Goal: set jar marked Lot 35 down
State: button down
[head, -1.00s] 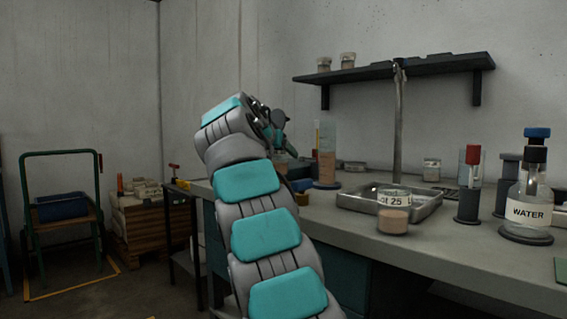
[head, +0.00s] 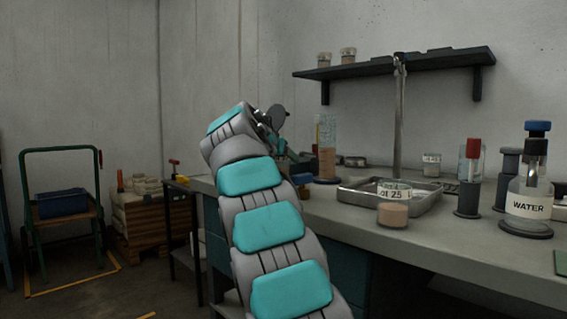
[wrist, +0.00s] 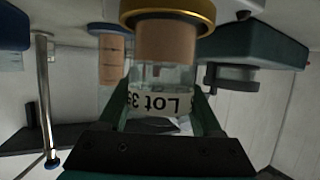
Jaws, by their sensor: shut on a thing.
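The jar marked Lot 35 (wrist: 163,77) fills the middle of the wrist view, upside down in that picture. It has clear glass, tan contents and a white label reading "Lot 3" with the last digit partly hidden. My gripper (wrist: 162,98) is shut on it, a dark green finger on each side of the label. A gold-rimmed round thing (wrist: 168,12) lies at the jar's contents end; I cannot tell whether they touch. In the head view my arm hides the jar and most of the gripper, at the bench's far left end.
On the bench (head: 350,229), a jar marked Lot 25 (head: 393,210) stands at the front edge before a metal tray (head: 358,198). A tall cylinder (head: 327,150) stands just right of my gripper. A water bottle (head: 527,190) and a post (head: 398,120) stand farther right.

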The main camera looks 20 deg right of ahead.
jog(key=shift+f, duration=0.25)
jog(key=shift+f, duration=0.15)
jog(key=shift+c, duration=0.2)
grip_release()
jog(key=shift+r, duration=0.25)
jog(key=v, duration=1.2)
